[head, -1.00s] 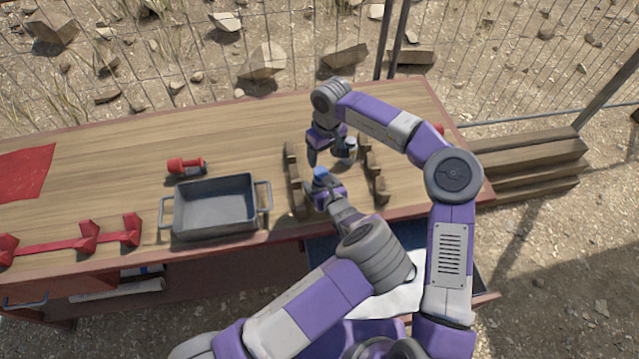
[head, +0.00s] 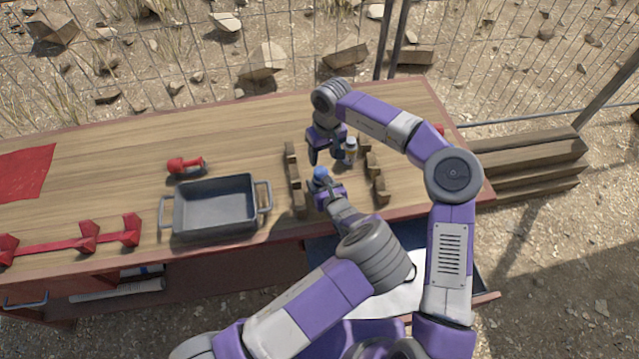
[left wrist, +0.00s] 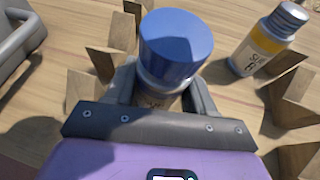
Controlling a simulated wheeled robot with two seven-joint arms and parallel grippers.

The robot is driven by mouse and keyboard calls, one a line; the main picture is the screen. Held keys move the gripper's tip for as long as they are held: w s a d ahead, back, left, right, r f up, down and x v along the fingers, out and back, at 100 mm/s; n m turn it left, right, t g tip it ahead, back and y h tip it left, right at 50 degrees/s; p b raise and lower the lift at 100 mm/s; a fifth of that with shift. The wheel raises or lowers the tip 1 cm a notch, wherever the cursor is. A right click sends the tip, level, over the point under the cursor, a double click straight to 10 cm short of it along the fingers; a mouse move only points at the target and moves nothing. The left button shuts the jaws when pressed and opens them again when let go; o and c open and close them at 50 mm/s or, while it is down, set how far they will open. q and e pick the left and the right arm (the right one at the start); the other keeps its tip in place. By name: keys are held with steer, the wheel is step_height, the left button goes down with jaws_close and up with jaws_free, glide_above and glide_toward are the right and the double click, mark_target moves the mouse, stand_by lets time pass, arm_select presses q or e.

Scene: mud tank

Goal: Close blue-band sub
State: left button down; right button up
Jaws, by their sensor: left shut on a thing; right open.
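A bottle with a wide blue cap (left wrist: 180,48) stands upright in the left wrist view, its label mostly hidden. The blue cap also shows in the head view (head: 319,174). My left gripper (head: 322,187) is shut around the bottle's body, below the cap. My right gripper (head: 326,159) is open, just behind the blue cap and apart from it in the head view. A second bottle (left wrist: 262,42) with a grey cap and a yellow band stands to the right. It also shows in the head view (head: 351,151), beside my right gripper.
Notched wooden racks (head: 293,180) (head: 375,178) stand on both sides of the bottles. A grey handled tray (head: 262,208) is to the left on the wooden table (head: 110,180). A red tool (head: 186,165) and red brackets (head: 88,237) lie further left.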

mark_target(321, 172)
steer(key=m, duration=1.2)
steer(key=shift+f, duration=0.1)
steer(key=shift+w+a+f, duration=0.1)
steer(key=shift+a+f, duration=0.05)
steer(key=shift+f, duration=1.8)
steer(key=shift+w+a+f, duration=0.1)
steer(key=shift+f, duration=1.85)
steer(key=shift+c, duration=0.4)
steer(key=c, duration=0.7)
steer(key=o, duration=1.1)
